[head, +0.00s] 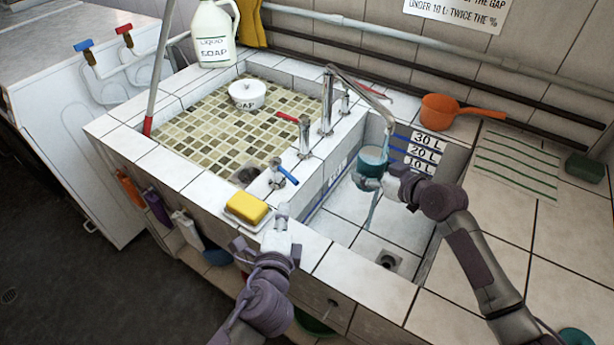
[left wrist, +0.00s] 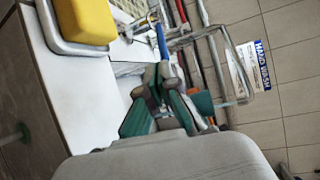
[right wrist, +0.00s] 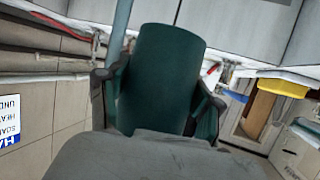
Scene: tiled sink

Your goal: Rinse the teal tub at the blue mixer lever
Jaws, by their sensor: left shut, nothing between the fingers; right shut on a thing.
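The teal tub (head: 372,161) is held under the spout over the right basin. A bluish stream of water (head: 389,133) comes from the spout (head: 370,92) at the tub, and more water (head: 374,208) falls below it. My right gripper (head: 380,180) is shut on the tub, which fills the middle of the right wrist view (right wrist: 164,75). The blue mixer lever (head: 287,174) is on the divider between the basins; it also shows in the left wrist view (left wrist: 162,42). My left gripper (head: 282,212) is shut and empty, just in front of the lever, apart from it.
A yellow sponge (head: 246,207) lies on a white dish beside my left gripper. A red lever (head: 288,118) is farther back on the divider. An orange pan (head: 450,111) stands on the right ledge. The right basin's floor is clear.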

